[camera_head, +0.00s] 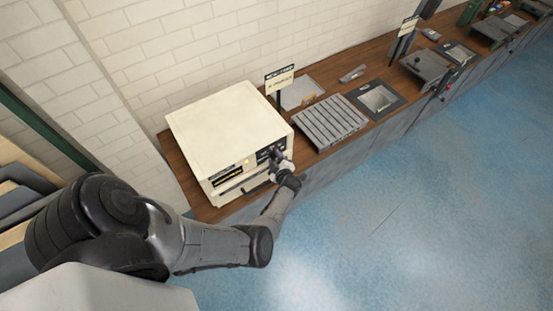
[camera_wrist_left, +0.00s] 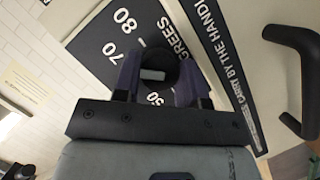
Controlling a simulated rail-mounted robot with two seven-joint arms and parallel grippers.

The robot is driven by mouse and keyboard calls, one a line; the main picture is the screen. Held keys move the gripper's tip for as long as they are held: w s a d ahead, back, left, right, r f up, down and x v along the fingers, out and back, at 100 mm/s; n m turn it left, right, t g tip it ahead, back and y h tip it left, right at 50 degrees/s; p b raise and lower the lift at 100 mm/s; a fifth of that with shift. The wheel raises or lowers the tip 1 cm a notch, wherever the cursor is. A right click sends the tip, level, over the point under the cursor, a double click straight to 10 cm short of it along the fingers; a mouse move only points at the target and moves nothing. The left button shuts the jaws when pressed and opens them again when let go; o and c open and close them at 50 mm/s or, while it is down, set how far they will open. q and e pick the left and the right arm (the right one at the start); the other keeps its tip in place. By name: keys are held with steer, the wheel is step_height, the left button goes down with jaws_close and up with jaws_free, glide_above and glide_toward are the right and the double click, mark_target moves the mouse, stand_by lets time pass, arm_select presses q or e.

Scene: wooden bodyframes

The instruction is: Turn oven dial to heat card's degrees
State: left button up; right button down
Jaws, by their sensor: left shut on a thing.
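The cream oven (camera_head: 225,125) stands on the wooden counter, its front facing the aisle. My left gripper (camera_head: 277,160) is at the right end of the oven's front, at the control panel. In the left wrist view its two purple fingers are shut on the black dial (camera_wrist_left: 157,68), one on each side. The dark dial plate (camera_wrist_left: 105,45) shows white numbers, with 70 and 80 readable and others partly covered by the gripper. The dial's pointer setting cannot be made out. A sign card (camera_head: 280,78) stands on a post behind the oven; its text is too small to read.
A black oven handle (camera_wrist_left: 300,80) shows at the right of the left wrist view. Right of the oven, the counter holds a ribbed grey rack (camera_head: 328,122) and a framed basin (camera_head: 378,98). The blue floor (camera_head: 420,210) in front is clear.

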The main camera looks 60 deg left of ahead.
arm_select(q)
steer(key=o, duration=0.9)
steer(key=shift+s+d+r+p, duration=0.2)
steer(key=shift+d+p, duration=0.15)
steer(key=shift+d, duration=0.2)
steer(key=p+v, duration=0.1)
steer(key=v, duration=0.2)
steer(key=p+v, duration=0.1)
steer(key=v, duration=0.3)
steer(key=shift+w, duration=0.2)
steer(key=shift+d+f, duration=0.1)
steer(key=shift+d, duration=0.1)
